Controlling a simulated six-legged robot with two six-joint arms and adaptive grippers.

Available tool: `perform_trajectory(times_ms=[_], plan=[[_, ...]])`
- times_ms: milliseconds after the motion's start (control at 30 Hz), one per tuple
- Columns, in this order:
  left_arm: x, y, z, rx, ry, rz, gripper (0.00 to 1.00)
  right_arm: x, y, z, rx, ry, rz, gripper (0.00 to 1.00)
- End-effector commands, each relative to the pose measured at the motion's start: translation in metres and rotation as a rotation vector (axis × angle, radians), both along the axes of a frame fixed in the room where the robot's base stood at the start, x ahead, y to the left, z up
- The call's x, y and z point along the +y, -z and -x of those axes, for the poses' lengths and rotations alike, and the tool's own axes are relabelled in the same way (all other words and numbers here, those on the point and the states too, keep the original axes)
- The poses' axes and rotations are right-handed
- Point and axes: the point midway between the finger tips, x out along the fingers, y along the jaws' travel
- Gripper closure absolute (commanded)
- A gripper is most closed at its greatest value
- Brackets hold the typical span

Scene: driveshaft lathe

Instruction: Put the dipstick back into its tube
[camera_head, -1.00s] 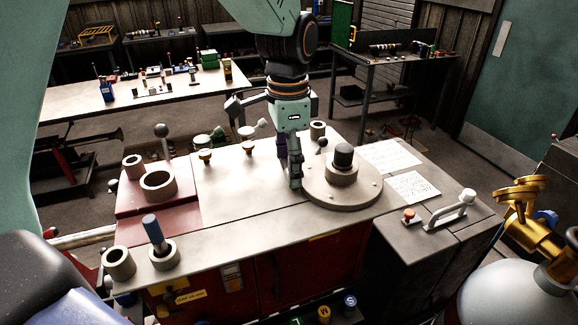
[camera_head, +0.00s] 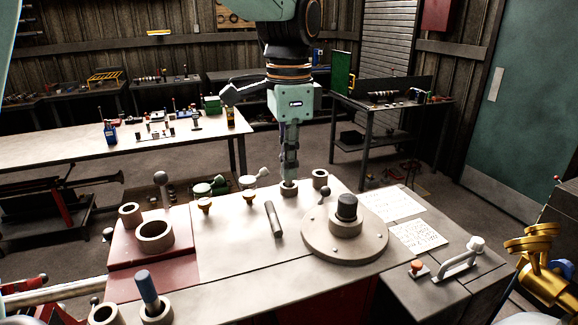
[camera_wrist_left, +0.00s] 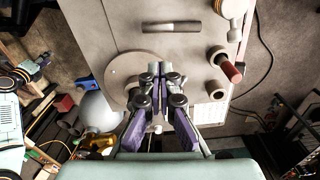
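A grey rod (camera_head: 273,219) lies on the pale machine top, left of the round flange (camera_head: 344,235). It also shows in the wrist view (camera_wrist_left: 171,27). I cannot tell for sure that it is the dipstick. My left gripper (camera_head: 290,172) points down with its fingers together, and nothing shows between them. In the head view its tips overlap a short ring-like tube (camera_head: 289,188); I cannot tell whether they touch it. In the wrist view the fingers (camera_wrist_left: 161,68) lie over the flange, and a red-ended cylinder (camera_wrist_left: 230,70) stands at a tube right of them. My right gripper is not in view.
Another short tube (camera_head: 320,178) stands behind the flange. A blue-handled peg (camera_head: 146,289) stands in a ring at front left. A raised red block (camera_head: 125,250) carries two rings. Papers (camera_head: 393,206) and a lever handle (camera_head: 458,262) lie right. The left-middle top is mostly clear.

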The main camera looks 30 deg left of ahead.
Motion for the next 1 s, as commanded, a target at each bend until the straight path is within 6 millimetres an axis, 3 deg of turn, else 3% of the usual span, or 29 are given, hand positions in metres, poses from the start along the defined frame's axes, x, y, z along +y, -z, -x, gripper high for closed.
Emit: perform_trajectory(times_ms=[900, 1000], plan=[[0.0000, 0.0000, -0.0001, -0.001, 0.000, 0.000, 0.20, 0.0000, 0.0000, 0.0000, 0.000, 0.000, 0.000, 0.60], [0.0000, -0.0001, -0.0001, -0.001, 0.000, 0.000, 0.20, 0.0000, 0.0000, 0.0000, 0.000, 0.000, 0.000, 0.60]])
